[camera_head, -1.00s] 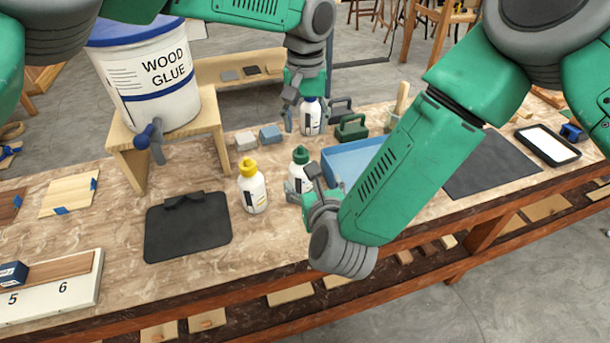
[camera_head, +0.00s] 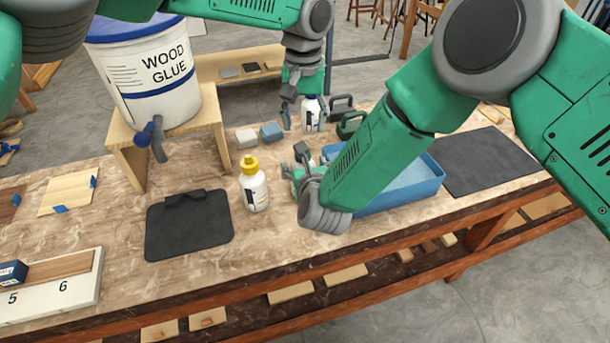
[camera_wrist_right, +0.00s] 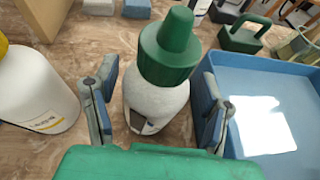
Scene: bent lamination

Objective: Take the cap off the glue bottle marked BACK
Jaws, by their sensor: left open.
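A white bottle with a green cap (camera_wrist_right: 170,48) stands upright between the two fingers of my right gripper (camera_wrist_right: 158,115) in the right wrist view. The fingers are open, with gaps on both sides of the bottle. In the head view my right gripper (camera_head: 303,168) largely hides this bottle. A white bottle with a yellow cap (camera_head: 253,186) stands to its left. A white bottle with a dark blue cap (camera_head: 311,112) stands farther back. My left gripper (camera_head: 304,114) is open, pointing down around that bottle. No BACK marking is readable on any bottle.
A blue tray (camera_head: 425,187) lies close to the right of the green-capped bottle. A dark green handled block (camera_head: 350,127) stands behind the tray. A black mat (camera_head: 188,232) lies at the left, and a wood glue bucket (camera_head: 150,80) stands on a wooden stand (camera_head: 215,130).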

